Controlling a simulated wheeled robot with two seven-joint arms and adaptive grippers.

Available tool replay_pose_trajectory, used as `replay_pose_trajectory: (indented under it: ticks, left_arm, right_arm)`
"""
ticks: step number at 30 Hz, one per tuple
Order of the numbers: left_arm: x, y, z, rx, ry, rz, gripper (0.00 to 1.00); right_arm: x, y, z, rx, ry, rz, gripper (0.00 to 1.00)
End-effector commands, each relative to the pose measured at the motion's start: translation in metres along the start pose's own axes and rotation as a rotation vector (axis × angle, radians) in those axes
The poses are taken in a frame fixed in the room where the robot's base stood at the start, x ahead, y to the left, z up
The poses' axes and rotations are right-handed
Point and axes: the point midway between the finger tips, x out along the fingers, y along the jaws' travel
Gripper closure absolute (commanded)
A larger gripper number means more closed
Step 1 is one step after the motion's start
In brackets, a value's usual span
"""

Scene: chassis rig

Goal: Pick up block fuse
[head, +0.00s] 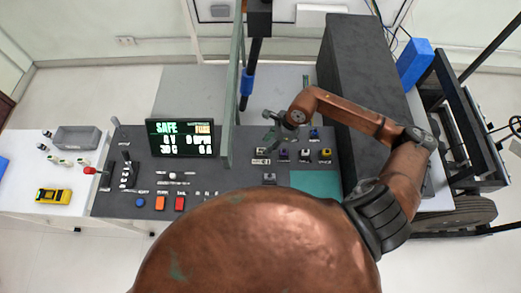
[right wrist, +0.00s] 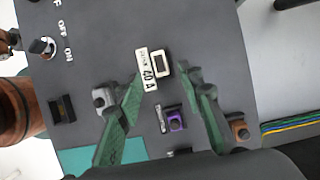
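My right gripper (head: 270,130) is above the dark panel; in the right wrist view its two green-lined fingers (right wrist: 165,78) are spread with nothing between them. Ahead of the fingertips is a white label reading 40 A (right wrist: 147,70) beside a small dark block with a pale face (right wrist: 162,64). A purple block (right wrist: 176,122) sits on the panel lower between the fingers. A grey block (right wrist: 104,98) is partly behind the left finger. Which one is the block fuse I cannot tell. My left gripper is not visible.
The panel (head: 240,180) carries a screen reading SAFE (head: 180,138), switches and buttons. An upright green-grey plate (head: 236,90) stands left of the gripper. A tall dark box (head: 350,70) stands to the right. A teal mat (head: 315,183) lies clear.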

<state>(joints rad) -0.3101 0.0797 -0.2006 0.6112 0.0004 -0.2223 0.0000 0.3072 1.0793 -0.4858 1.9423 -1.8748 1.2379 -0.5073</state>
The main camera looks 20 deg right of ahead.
Motion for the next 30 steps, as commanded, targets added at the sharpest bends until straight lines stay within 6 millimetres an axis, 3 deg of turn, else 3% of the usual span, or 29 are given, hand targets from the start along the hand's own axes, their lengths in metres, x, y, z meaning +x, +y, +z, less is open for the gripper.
replay_pose_trajectory:
  ticks: [9, 18, 30]
  left_arm:
    - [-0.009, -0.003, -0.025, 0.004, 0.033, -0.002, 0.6]
    - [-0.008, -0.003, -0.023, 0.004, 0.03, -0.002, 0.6]
    - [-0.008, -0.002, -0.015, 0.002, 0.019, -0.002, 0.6]
  right_arm:
    - [0.042, -0.001, 0.002, 0.0, -0.001, 0.002, 0.65]
    - [0.046, -0.001, 0.002, -0.002, 0.0, 0.0, 0.66]
    - [0.046, -0.001, 0.001, -0.001, 0.0, 0.0, 0.93]
